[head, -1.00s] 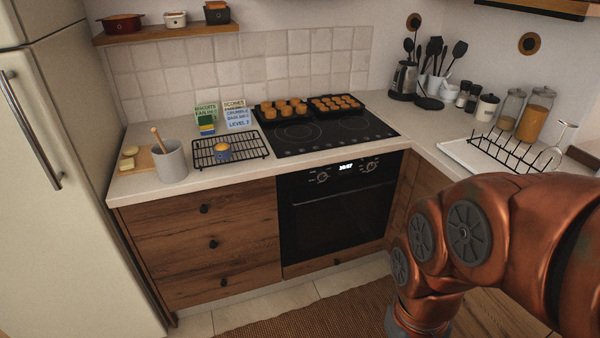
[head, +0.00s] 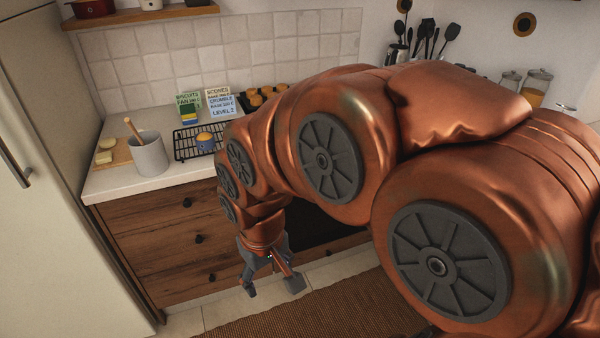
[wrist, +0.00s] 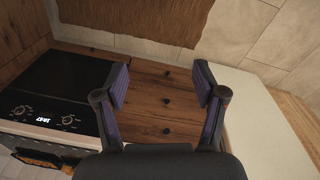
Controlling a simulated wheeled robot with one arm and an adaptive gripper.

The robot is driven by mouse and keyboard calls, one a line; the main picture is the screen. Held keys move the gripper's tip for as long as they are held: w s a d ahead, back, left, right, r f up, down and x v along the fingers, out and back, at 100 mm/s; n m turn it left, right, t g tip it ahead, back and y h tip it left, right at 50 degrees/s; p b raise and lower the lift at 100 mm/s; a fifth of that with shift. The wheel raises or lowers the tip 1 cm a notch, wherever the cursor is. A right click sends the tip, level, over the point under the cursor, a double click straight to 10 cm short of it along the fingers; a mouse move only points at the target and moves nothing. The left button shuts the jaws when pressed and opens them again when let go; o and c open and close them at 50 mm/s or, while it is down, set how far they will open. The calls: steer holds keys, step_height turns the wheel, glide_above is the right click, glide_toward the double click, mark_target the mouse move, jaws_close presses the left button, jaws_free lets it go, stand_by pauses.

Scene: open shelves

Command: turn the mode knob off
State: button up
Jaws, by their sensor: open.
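The black oven (wrist: 62,85) is at the left of the wrist view. Two knobs on its panel, one (wrist: 20,111) and another (wrist: 68,120), flank a lit display (wrist: 43,119). I cannot tell which one is the mode knob, nor how either is turned. In the head view my arm hides the oven panel and both knobs; only a dark part of the oven door (head: 308,229) shows. My gripper (head: 271,286) hangs low in front of the cabinet. In the wrist view my gripper (wrist: 160,85) is open and empty, apart from the knobs.
Wooden drawers (head: 165,240) with dark pulls are left of the oven. A pale fridge (head: 40,230) stands at the left. A brown rug (head: 310,318) lies on the floor.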

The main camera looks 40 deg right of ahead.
steer(key=w+d+f+m+t+h+b, duration=0.1)
steer(key=w+d+f+t+b, duration=0.45)
steer(key=w+d, duration=0.8)
steer(key=w+d+f+m+t+h+b, duration=0.1)
steer(key=w+d+f+t+b, duration=0.55)
steer(key=w, duration=1.05)
steer(key=d+f+m+t+h+b, duration=0.15)
steer(key=d+f+b, duration=0.3)
steer(key=d, duration=0.85)
steer(key=d+f+m+t+h+b, duration=0.1)
steer(key=d+f+t+h+b, duration=0.3)
steer(key=d, duration=0.9)
steer(key=shift+w+d+f+n+g+y+p, duration=0.1)
steer(key=shift+w+d+g+y+p, duration=0.2)
steer(key=shift+w, duration=1.05)
steer(key=shift+w+d+f+n+g+y+p, duration=0.1)
steer(key=shift+w+d+y+p, duration=0.3)
steer(key=shift+w, duration=0.9)
steer(key=shift+w+d+f+n+g+y+p, duration=0.15)
steer(key=shift+w+d+y, duration=0.35)
steer(key=shift+w, duration=0.85)
steer(key=shift+r, duration=0.1)
steer(key=c, duration=1.1)
